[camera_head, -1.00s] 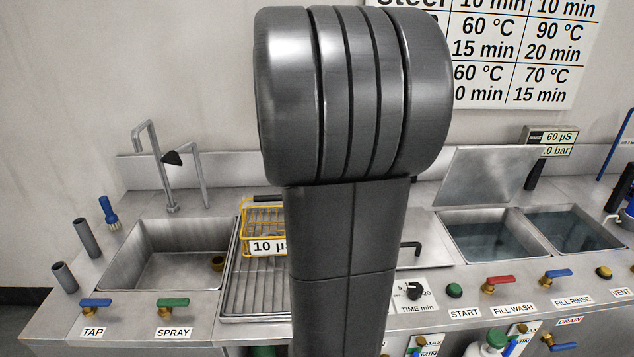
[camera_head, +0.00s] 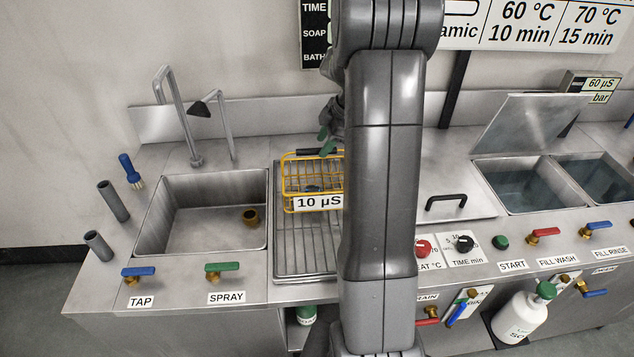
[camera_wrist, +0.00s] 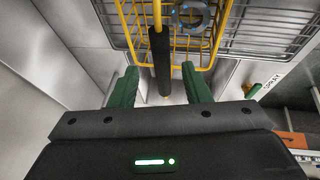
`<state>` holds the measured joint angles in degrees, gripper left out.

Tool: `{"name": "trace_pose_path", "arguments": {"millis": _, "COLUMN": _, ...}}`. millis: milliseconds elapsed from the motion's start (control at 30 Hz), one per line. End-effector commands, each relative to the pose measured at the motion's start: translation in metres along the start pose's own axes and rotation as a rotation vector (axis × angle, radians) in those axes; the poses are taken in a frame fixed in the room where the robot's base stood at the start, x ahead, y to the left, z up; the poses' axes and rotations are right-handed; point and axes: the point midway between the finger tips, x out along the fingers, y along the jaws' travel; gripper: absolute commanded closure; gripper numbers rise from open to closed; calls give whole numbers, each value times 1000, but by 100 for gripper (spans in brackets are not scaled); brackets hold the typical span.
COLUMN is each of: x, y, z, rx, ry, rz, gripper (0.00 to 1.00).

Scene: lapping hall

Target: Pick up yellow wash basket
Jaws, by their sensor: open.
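The yellow wash basket (camera_head: 297,181) is a wire basket with a "10 µS" label, standing on the drain rack (camera_head: 285,255) right of the sink. Its dark handle grip (camera_head: 318,152) runs across the top. In the wrist view the basket (camera_wrist: 190,62) is at the top, and the black handle grip (camera_wrist: 161,60) points down between the fingers. My gripper (camera_wrist: 160,88) is open, its two green fingers on either side of the handle's line, with nothing clamped. In the head view my gripper (camera_head: 327,143) is at the handle, partly hidden by my arm, which also covers the basket's right side.
A sink (camera_head: 190,225) with a brass drain piece and tall taps (camera_head: 178,115) lies to the left. A lidded bath with a black handle (camera_head: 446,202) and open water baths (camera_head: 518,185) are to the right. Valve levers line the front edge.

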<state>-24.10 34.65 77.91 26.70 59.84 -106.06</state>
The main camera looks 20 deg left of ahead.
Motion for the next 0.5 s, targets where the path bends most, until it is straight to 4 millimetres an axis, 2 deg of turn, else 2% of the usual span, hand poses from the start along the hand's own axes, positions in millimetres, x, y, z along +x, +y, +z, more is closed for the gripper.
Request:
{"name": "trace_pose_path", "arguments": {"millis": 233, "x": 18, "y": -1, "z": -1, "rx": 1, "ry": 0, "rz": -2, "gripper": 57}}
{"name": "trace_pose_path", "arguments": {"millis": 500, "x": 54, "y": -2, "z": -2, "rx": 1, "ry": -1, "rz": -1, "gripper": 57}}
